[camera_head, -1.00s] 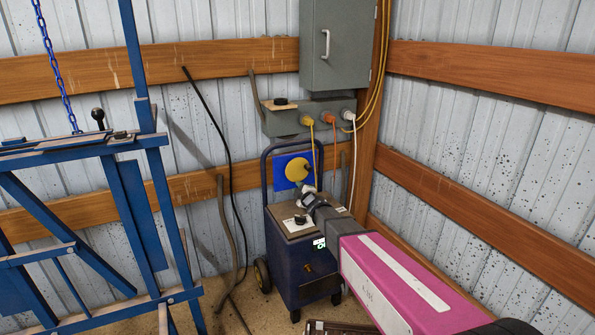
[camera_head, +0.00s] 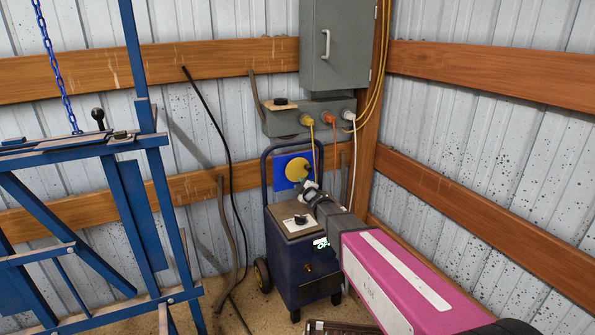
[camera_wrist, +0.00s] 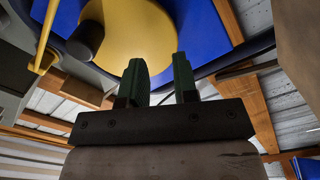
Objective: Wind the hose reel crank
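A round yellow disc (camera_head: 297,169) on a blue square panel (camera_head: 280,184) stands at the cart's handle frame; it looks like the reel crank. In the wrist view the yellow disc (camera_wrist: 135,40) fills the upper middle, and a dark round knob (camera_wrist: 86,40) sticks out near its left edge. My gripper (camera_head: 307,187) is just below and in front of the disc in the head view. In the wrist view my gripper's (camera_wrist: 160,75) green fingers are apart with nothing visible between them. The knob lies to the left of both fingers. No hose can be made out.
The dark blue wheeled cart (camera_head: 300,262) stands on the floor below. A grey outlet box (camera_head: 285,121) with yellow, orange and white plugs hangs above, its cords running down beside the disc. A blue metal frame (camera_head: 100,215) stands at left.

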